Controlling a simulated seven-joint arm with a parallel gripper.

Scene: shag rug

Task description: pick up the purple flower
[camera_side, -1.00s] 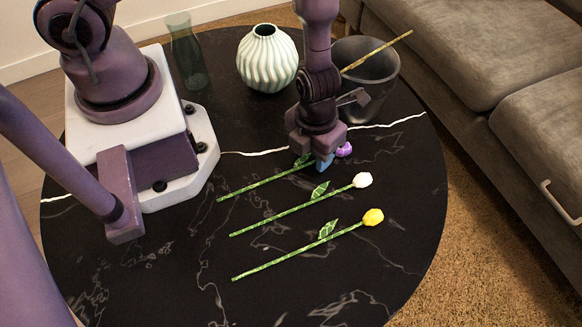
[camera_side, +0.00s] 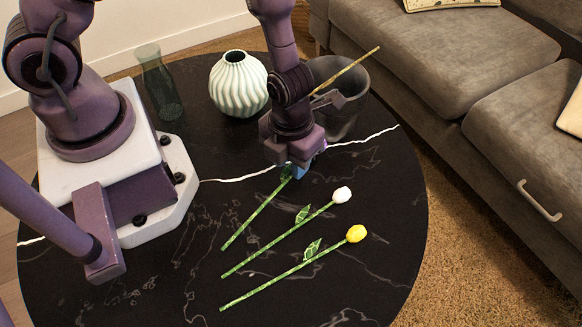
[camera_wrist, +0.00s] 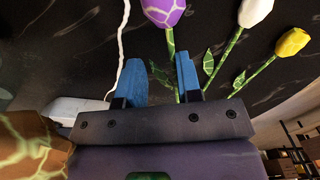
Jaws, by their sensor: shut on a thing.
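The purple flower has a green stem (camera_side: 255,213) that slants from my gripper down toward the front left in the side view; my gripper hides its head there. In the wrist view its purple head (camera_wrist: 163,11) is at the top, beyond the blue fingertips. My gripper (camera_side: 303,171) is shut on the stem close to the head, and the wrist view shows the stem between the fingers (camera_wrist: 160,72), nearer the right one. The gripper end is low over the black table; I cannot tell whether the stem's far end touches it.
A white flower (camera_side: 342,194) and a yellow flower (camera_side: 355,233) lie close in front. Behind stand a pale ribbed vase (camera_side: 239,86), a dark glass vase (camera_side: 160,90) and a grey bucket (camera_side: 350,112) with a stick (camera_side: 345,73). The table's front right is clear.

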